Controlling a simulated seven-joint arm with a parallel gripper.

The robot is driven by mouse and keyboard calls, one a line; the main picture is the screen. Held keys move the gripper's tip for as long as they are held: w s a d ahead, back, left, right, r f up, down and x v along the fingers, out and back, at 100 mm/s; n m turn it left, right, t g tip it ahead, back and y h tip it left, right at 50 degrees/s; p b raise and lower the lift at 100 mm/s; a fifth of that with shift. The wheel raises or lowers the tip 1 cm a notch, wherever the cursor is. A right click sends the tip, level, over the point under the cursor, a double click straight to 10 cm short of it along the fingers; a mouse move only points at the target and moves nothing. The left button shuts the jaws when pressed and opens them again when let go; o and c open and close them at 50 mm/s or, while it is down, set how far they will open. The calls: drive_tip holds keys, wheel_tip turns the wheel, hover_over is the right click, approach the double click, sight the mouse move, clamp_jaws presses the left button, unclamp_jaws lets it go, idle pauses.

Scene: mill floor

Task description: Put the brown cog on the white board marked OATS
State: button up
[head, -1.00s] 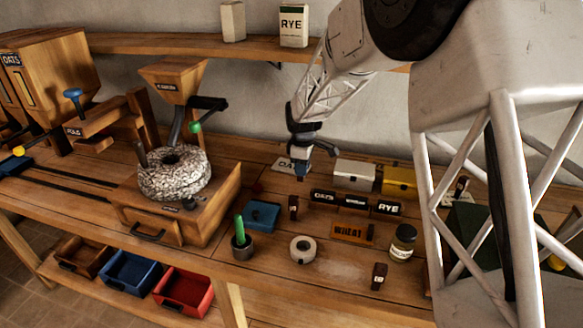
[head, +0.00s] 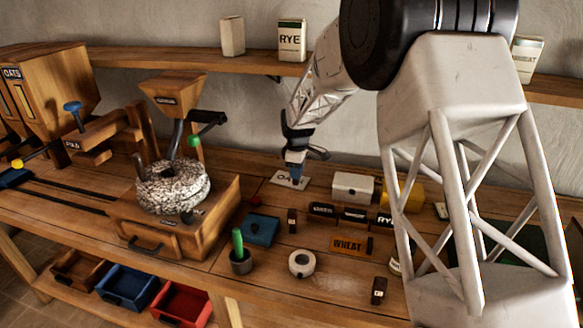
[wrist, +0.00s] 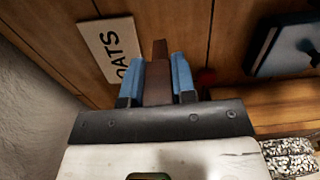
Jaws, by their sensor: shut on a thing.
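My gripper (head: 296,177) has blue fingers and is shut on a brown cog (wrist: 158,80), a dark brown bar-like piece seen between the fingers in the wrist view (wrist: 156,62). The white board marked OATS (wrist: 108,45) lies flat on the bench, left of the fingers in the wrist view. In the head view the board (head: 281,178) is at the back of the bench, partly hidden behind and under my gripper. I cannot tell the exact height of the cog above the bench; the fingers hide much of it.
A white box (head: 353,187) and a yellow box (head: 408,197) stand right of the board. A blue lidded piece (head: 259,230), a green-handled pot (head: 240,262), a white ring (head: 301,263) and an orange WHEAT plate (head: 346,245) lie nearer. The millstone (head: 165,195) stands left.

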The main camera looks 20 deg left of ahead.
drive_tip(key=shift+w+a+f, duration=0.15)
drive_tip(key=shift+w+a, duration=0.55)
drive_tip(key=shift+w, duration=0.75)
drive_tip(key=shift+w+a+f, duration=0.15)
drive_tip(key=shift+w+a, duration=0.6)
drive_tip(key=shift+w, duration=0.7)
drive_tip(key=shift+w+a+f, duration=0.15)
drive_tip(key=shift+w+a, duration=0.55)
drive_tip(key=shift+w, duration=0.75)
drive_tip(key=shift+f, duration=0.1)
drive_tip(key=shift+f, duration=1.65)
drive_tip(key=shift+f, duration=0.15)
drive_tip(key=o, duration=0.9)
drive_tip(key=shift+r, duration=2.9)
